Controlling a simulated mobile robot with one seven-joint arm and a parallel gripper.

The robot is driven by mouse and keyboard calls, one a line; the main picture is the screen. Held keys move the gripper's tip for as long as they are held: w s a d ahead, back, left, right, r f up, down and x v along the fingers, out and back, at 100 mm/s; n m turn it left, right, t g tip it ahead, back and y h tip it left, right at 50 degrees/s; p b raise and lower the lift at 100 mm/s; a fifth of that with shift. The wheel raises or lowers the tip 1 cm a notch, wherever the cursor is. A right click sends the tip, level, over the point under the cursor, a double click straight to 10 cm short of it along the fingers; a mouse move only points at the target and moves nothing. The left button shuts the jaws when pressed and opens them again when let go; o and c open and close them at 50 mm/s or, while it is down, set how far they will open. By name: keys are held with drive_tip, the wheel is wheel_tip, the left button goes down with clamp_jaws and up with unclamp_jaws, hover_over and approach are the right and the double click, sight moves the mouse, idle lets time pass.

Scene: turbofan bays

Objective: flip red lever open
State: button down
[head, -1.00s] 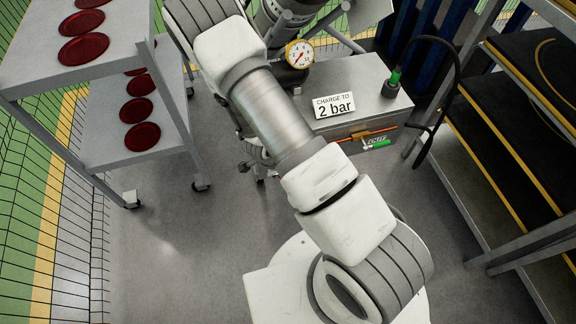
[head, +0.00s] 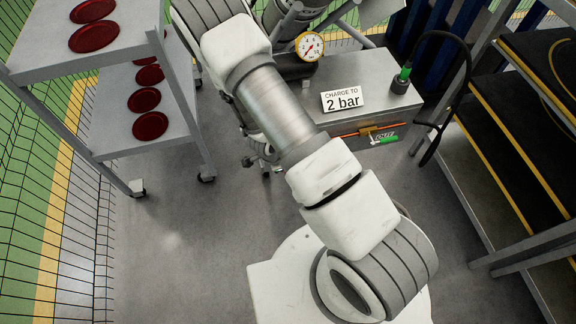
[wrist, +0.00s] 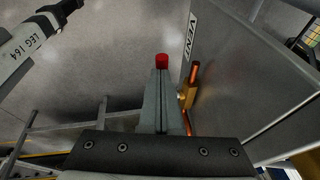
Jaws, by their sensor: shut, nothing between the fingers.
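A red end piece (wrist: 162,59), probably the red lever's grip, shows just past my fingertips in the wrist view. The rest of that lever is hidden behind the fingers. My gripper (wrist: 161,74) is shut, with its fingers together and pointing at the red piece. I cannot tell whether they touch it. A brass valve body (wrist: 187,94) on a copper pipe (wrist: 194,72) is just right of the fingers, beside a VENT label (wrist: 190,36) on a grey metal face. In the head view my arm hides the red lever.
A grey box (head: 362,77) carries a "charge to 2 bar" sign (head: 343,99), a gauge (head: 310,46) and a green-handled valve (head: 384,139) on its front. A trolley with red discs (head: 94,37) stands left, and shelves (head: 520,150) stand right.

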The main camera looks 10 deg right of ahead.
drive_tip(key=shift+s+a+f, duration=0.2)
drive_tip(key=shift+a+f, duration=0.05)
drive_tip(key=shift+f, duration=0.1)
drive_tip(key=p+v, duration=1.1)
drive_tip(key=v, duration=0.7)
drive_tip(key=shift+d, duration=0.25)
drive_tip(key=shift+w+r, duration=0.1)
drive_tip(key=shift+w, duration=0.1)
